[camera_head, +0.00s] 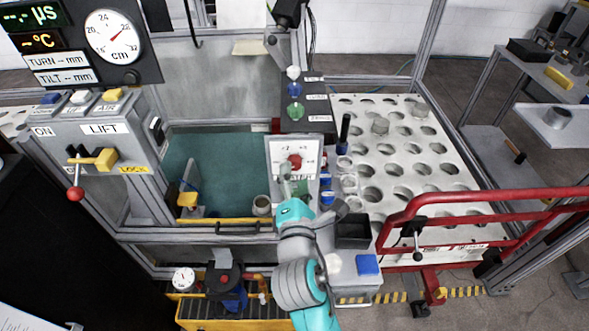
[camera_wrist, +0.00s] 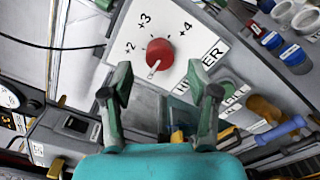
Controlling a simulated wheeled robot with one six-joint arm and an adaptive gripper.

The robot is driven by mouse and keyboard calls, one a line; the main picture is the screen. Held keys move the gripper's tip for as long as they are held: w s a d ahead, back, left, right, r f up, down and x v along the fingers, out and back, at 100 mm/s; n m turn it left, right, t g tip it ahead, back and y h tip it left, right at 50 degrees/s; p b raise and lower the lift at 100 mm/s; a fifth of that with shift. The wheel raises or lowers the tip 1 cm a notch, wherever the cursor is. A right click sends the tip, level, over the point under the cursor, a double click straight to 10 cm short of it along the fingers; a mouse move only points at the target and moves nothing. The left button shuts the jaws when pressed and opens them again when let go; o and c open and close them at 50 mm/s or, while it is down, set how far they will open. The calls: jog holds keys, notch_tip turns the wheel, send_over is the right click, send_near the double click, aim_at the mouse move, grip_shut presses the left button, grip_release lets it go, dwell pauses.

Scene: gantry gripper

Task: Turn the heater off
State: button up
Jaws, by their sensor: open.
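The heater panel (camera_head: 275,151) is a white plate with a round red knob (camera_head: 295,161) and number marks, standing at the right end of the tank. In the wrist view the red knob (camera_wrist: 160,52) sits above the gap between my fingers, with +2, +3 and +4 around it on the panel (camera_wrist: 185,22). The knob's white pointer points down and slightly left in that view, away from these three marks. I cannot read a mark at its tip. My gripper (camera_wrist: 160,92) is open and empty, facing the panel. It also shows in the head view (camera_head: 291,184), just below the knob, partly overlapping the panel.
The tank (camera_head: 215,155) with green-blue liquid lies left of the panel. A perforated white table (camera_head: 400,150) and red railing (camera_head: 490,194) are at the right. Blue-capped bottles (camera_head: 327,190) stand close to the panel's right. The LIFT box (camera_head: 105,128) is at left.

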jog(key=s, duration=0.8)
jog(key=shift+s, duration=0.3)
jog(key=s+d+f+m+g+y, duration=0.25)
jog(key=s+d+f+m, duration=0.65)
jog(key=s+f, duration=0.5)
jog(key=s+d+m+h, duration=0.1)
jog(key=s+d+m, duration=0.3)
jog(key=s+m, duration=0.4)
jog(key=s+d+m+h, duration=0.1)
jog(key=s+d+m, duration=0.3)
jog(key=s+m, duration=0.4)
jog(key=s+r, duration=0.1)
jog(key=s, duration=0.3)
jog(key=shift+g, duration=0.35)
